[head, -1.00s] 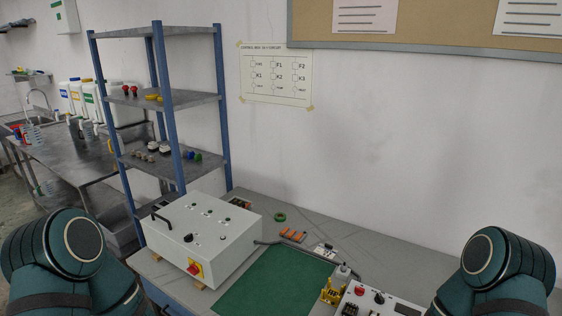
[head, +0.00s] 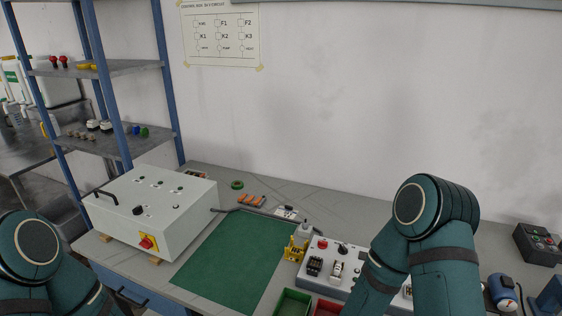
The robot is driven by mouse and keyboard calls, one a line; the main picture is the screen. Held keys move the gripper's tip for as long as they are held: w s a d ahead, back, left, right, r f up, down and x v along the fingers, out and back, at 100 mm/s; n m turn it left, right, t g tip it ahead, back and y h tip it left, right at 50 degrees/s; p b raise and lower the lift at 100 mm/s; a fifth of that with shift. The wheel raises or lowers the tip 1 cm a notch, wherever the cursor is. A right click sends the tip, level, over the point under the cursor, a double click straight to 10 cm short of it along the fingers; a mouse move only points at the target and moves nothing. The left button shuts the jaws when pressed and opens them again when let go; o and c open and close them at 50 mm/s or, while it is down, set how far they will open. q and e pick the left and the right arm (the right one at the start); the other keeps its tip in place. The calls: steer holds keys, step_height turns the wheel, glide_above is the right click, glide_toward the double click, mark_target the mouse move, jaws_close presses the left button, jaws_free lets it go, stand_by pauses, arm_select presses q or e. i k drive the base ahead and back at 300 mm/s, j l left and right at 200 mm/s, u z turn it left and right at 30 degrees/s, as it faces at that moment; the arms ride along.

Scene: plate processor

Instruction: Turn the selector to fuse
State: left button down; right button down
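A grey-white test panel (head: 308,281) lies at the front right of the bench, partly covered by my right arm. It carries a red button (head: 323,244) and a black knob (head: 342,249); I cannot read any selector labels. A white control box (head: 196,215) at the left of the bench has another black knob (head: 138,210) and a red-and-yellow rotary switch (head: 147,242). I cannot tell which knob is the fuse selector or where it points. Only upper parts of my two arms show; both grippers are out of view.
A green mat (head: 235,258) lies between box and panel. A yellow tool (head: 295,249), a green bin (head: 291,303) and a red bin (head: 327,308) are near the panel. Orange parts (head: 252,200) lie behind the mat. A blue-framed shelf (head: 112,142) stands at left.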

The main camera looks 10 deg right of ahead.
mark_target(342, 251)
steer(key=z, duration=1.15)
